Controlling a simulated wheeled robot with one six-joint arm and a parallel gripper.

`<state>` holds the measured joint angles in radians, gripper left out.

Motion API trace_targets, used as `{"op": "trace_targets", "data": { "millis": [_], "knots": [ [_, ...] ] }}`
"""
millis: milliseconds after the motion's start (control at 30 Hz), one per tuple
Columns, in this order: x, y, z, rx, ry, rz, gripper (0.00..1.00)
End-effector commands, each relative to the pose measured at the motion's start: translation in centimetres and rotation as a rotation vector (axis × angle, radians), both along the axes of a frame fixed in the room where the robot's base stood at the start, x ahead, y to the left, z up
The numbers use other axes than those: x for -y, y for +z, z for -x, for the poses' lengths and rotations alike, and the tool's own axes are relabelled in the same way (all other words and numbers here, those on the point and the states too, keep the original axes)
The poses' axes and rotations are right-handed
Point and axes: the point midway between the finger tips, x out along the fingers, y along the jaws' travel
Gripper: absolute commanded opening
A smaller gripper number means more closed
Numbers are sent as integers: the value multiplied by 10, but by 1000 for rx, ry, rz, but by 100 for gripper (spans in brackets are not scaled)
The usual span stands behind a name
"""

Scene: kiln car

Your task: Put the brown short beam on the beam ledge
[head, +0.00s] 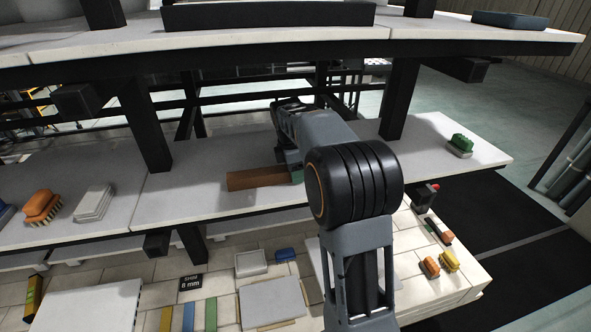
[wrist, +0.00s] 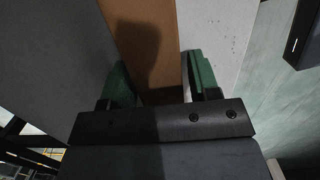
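The brown short beam (head: 256,179) is at the middle shelf (head: 190,205), with its right end at my gripper (head: 291,166). In the wrist view the beam (wrist: 146,40) runs between the two green fingertips of my gripper (wrist: 158,85). The fingers stand close along both sides of the beam's end. I cannot tell whether they press on it. I also cannot tell whether the beam rests on the shelf or is just above it. My arm hides part of the shelf to the right. I cannot tell which surface is the beam ledge.
An orange brush (head: 42,206) and a pale stacked block (head: 94,203) lie at left on the shelf. A green-topped brush (head: 460,145) is at its right end. Dark posts (head: 399,95) and an upper shelf (head: 440,28) frame the space. Tiles and small items lie below.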

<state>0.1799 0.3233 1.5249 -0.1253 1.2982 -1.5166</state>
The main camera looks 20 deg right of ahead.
Motion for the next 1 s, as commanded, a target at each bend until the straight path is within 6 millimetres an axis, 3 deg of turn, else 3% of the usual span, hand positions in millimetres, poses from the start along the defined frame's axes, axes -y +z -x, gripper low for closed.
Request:
{"op": "trace_targets", "data": {
  "millis": [133, 433, 800, 1000],
  "knots": [
    [0, 0, 0, 0, 0, 0, 68],
    [0, 6, -1, 3, 0, 1, 68],
    [-7, 59, -2, 3, 0, 1, 68],
    [-12, 77, 3, 17, -29, -1, 68]
  ]
}}
